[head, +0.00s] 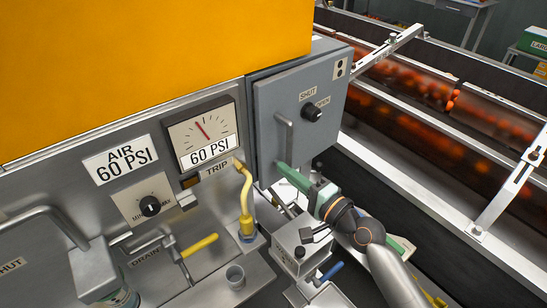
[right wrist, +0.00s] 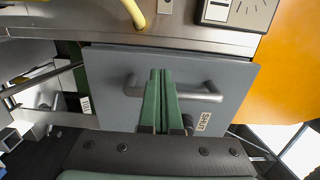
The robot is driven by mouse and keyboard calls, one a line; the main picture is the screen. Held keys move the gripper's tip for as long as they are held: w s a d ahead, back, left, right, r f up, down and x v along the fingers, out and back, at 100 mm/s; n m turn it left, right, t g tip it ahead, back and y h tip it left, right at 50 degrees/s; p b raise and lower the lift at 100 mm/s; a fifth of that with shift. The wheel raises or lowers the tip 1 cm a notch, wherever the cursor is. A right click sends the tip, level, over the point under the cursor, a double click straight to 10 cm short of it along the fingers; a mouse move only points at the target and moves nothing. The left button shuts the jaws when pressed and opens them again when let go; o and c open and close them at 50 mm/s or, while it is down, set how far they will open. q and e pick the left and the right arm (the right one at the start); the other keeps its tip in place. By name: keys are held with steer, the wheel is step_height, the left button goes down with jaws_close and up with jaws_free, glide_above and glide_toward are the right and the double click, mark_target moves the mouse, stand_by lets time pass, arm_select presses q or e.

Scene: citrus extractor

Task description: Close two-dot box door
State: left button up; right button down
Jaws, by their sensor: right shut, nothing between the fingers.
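The two-dot box (head: 318,50) is a grey box at the centre of the head view, with a two-dot label at its door's upper right corner. Its grey door (head: 275,100) has a bar handle (head: 284,140) and a black knob (head: 312,112) between SHUT and OPEN labels. I cannot tell whether the door sits flush. My right gripper (head: 283,168) is shut and empty, its green fingertips at the handle's lower end. In the right wrist view the fingers (right wrist: 160,75) overlap the handle (right wrist: 205,92) in front of the door (right wrist: 110,65); contact is unclear. My left gripper is out of view.
A panel with a 60 PSI gauge (head: 203,130) and a yellow hose (head: 245,190) stands left of the door. A grey box (head: 298,243) sits below my gripper. A conveyor with oranges (head: 430,95) runs behind on the right.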

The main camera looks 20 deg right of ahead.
mark_target(265, 153)
steer(key=shift+x, duration=2.4)
steer(key=shift+w+r+p, duration=0.1)
steer(key=shift+w+p, duration=0.1)
steer(key=shift+p, duration=0.25)
steer(key=shift+w+a+m+t+h+p, duration=0.15)
steer(key=shift+w+a+m+h+p, duration=0.15)
steer(key=shift+w+p, duration=0.1)
steer(key=shift+w+a+m+t+h+p, duration=0.2)
steer(key=shift+w+h+p, duration=0.1)
steer(key=shift+w+p, duration=0.1)
steer(key=shift+d, duration=0.15)
